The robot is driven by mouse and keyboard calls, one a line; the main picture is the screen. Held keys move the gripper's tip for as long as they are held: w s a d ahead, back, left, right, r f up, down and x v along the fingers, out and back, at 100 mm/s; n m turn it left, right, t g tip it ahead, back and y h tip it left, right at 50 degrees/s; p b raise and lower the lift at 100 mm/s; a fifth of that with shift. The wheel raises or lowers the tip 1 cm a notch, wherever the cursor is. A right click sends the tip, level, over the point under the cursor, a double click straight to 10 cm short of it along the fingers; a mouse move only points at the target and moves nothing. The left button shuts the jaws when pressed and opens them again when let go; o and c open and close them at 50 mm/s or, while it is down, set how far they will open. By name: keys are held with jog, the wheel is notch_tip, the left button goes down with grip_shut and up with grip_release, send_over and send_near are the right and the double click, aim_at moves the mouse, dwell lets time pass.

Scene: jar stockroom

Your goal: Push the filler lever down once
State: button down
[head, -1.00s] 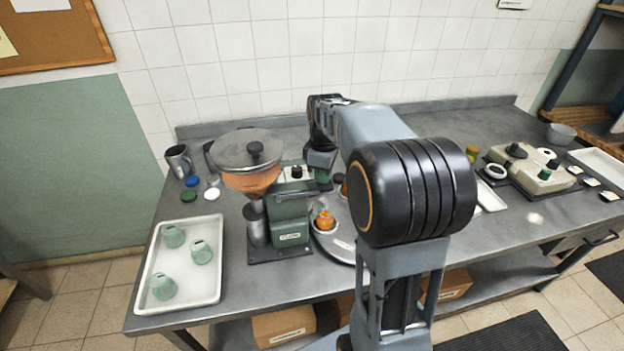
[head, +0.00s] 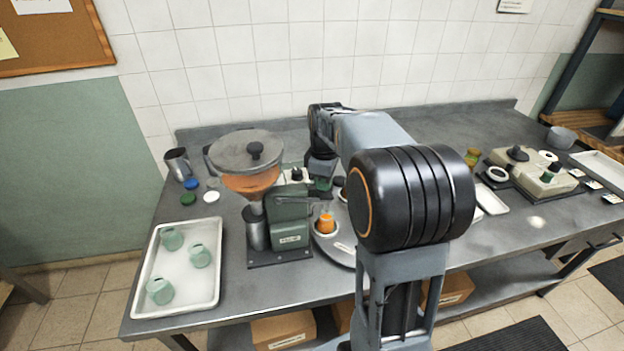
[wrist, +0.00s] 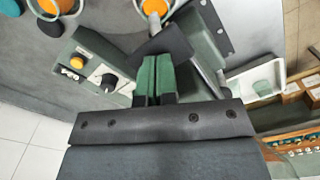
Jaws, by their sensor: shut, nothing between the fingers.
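The filler (head: 290,225) is a green machine with a round metal hopper (head: 248,172) holding orange filling. It stands left of centre on the bench in the head view. My gripper (head: 322,184) is just behind and right of it, partly hidden by my arm. In the wrist view my green fingers (wrist: 155,78) are shut together with nothing between them. A dark flat piece (wrist: 165,44), perhaps the filler lever, lies just beyond the fingertips; I cannot tell whether they touch. A jar with orange filling (head: 325,223) stands right of the filler on a round plate.
A white tray (head: 215,290) with pale green jars is at the left. Coloured lids (head: 188,199) and a metal mug (head: 178,163) lie behind it. A cream machine (head: 537,178) stands at the right. The wrist view shows knobs (wrist: 108,82) close beside my fingers.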

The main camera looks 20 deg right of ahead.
jog(key=shift+r+p, duration=2.95)
jog(key=shift+r, duration=0.55)
notch_tip(320, 180, up, 5)
jog(key=p, duration=0.4)
